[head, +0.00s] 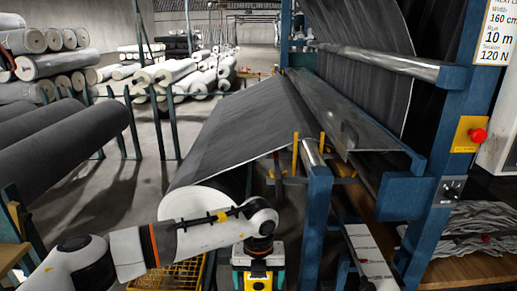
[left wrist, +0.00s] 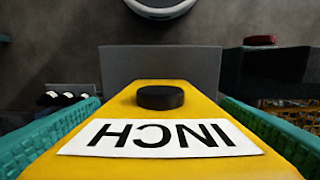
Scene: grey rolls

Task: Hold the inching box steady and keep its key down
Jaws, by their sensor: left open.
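The inching box (head: 258,284) is yellow and shows at the bottom of the head view, under my left gripper (head: 258,272). In the left wrist view the box (left wrist: 70,130) fills the lower middle. It has a white label reading INCH, upside down, and a round black key (left wrist: 160,97) standing up from its face. My left gripper is open, with one teal finger pad on each side of the box. The pads look close to its sides; I cannot tell whether they touch. Nothing shows pressing on the key. My right gripper is not in view.
A dark sheet (head: 245,125) runs down to a large roll (head: 200,202) behind my left arm. A blue machine frame (head: 316,215) stands just right of the box. A red stop button (head: 478,135) is on its right post. Grey rolls (head: 60,140) lie at left.

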